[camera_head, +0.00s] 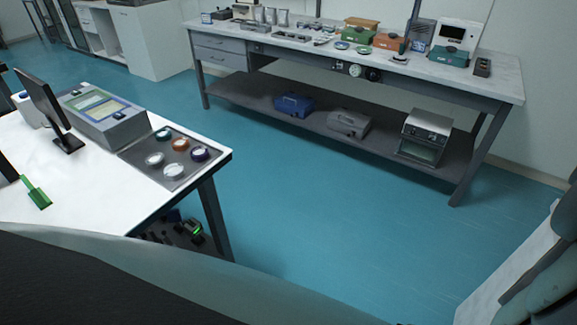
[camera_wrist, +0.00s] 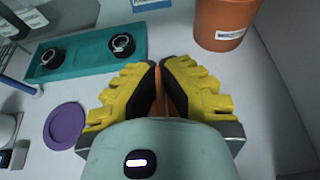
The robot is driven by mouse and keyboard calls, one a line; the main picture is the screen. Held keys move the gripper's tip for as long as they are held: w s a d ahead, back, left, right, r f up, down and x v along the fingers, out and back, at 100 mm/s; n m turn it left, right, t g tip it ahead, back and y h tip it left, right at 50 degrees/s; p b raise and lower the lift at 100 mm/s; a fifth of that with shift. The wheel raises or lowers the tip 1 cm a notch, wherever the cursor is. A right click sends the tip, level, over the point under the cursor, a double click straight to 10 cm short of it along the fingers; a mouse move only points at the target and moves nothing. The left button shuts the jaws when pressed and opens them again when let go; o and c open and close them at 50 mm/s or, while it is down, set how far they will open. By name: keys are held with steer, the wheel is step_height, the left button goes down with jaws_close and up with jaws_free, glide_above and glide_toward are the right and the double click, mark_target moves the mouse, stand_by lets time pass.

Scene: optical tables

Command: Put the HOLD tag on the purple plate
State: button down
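The purple plate (camera_wrist: 65,123) lies flat on the white surface at the left of the wrist view, to the left of my gripper and apart from it. My gripper (camera_wrist: 160,66) has yellow fingers with black pads, drawn close together. A thin orange piece (camera_wrist: 158,90) shows between them, seen nearly edge-on. No lettering shows on it, so I cannot tell for certain that it is the HOLD tag. Neither my gripper nor the purple plate can be made out in the head view.
A teal tray (camera_wrist: 85,50) with two dark round items lies beyond the fingers at left. An orange pot (camera_wrist: 226,22) stands at upper right. In the head view, a long bench (camera_head: 500,88) stands across the blue floor.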

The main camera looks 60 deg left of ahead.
step_height(320, 180, down, 3)
steer(key=shift+s+a+r+b, duration=0.1)
steer(key=shift+s+b, duration=0.05)
steer(key=shift+b, duration=0.2)
steer(key=shift+f+b, duration=1.2)
steer(key=shift+f, duration=0.85)
steer(key=shift+f, duration=0.15)
steer(key=c, duration=1.1)
jaws_free()
steer(key=shift+c, duration=0.2)
steer(key=shift+a+r+p, duration=0.3)
steer(key=shift+a+r, duration=0.1)
steer(key=shift+p+v, duration=0.3)
steer(key=shift+v, duration=5.3)
